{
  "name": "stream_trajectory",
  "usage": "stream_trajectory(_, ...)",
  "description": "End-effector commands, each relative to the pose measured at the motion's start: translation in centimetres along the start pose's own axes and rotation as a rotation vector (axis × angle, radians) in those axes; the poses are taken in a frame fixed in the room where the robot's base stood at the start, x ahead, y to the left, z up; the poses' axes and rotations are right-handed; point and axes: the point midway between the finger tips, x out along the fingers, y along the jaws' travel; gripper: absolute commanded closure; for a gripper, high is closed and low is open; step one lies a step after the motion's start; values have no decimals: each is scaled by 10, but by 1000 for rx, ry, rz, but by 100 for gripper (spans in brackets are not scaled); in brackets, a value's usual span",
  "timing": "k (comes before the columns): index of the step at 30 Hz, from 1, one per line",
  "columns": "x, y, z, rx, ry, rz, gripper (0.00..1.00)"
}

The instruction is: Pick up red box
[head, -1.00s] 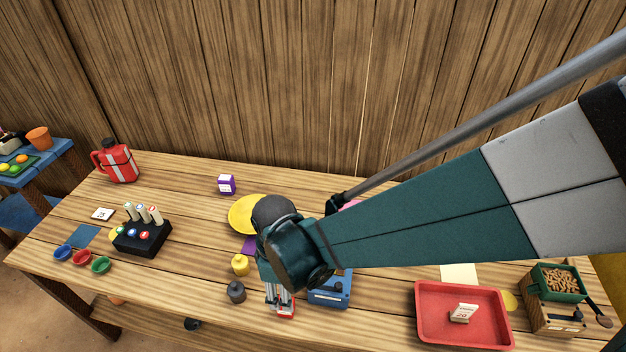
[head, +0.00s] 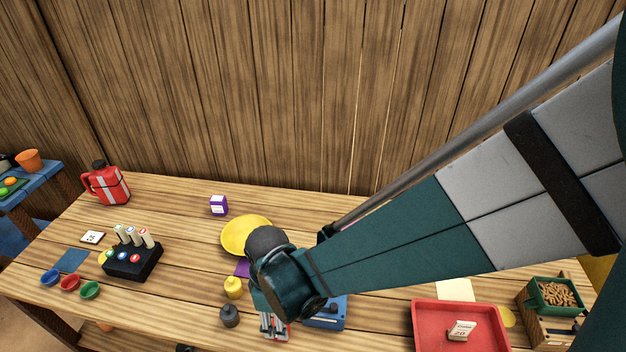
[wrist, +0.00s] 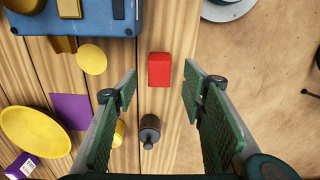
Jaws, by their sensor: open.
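The red box (wrist: 159,70) lies on the wooden table near its edge, centred between my fingers in the wrist view. My gripper (wrist: 160,84) is open, with one green-padded finger to each side of the box and apart from it. No finger touches the box, and its height above the box is hard to judge. In the head view my gripper (head: 274,326) points down at the table's front edge, and my arm and fingers hide most of the box.
A blue device (head: 325,313) stands beside the box. A dark weight (wrist: 150,131) and a yellow weight (head: 233,288) are close by. A yellow plate (head: 238,236) lies farther back. A red tray (head: 428,312) is to the right. The table's edge is just beside the box.

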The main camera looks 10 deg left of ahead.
Motion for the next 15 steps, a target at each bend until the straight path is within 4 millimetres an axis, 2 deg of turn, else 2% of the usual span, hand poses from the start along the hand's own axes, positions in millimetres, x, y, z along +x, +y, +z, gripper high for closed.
stream_trajectory(8, 0, 0, 0, 0, 0, 0, 59)
stream_trajectory(15, 12, 1, -1, 0, 0, 0, 59)
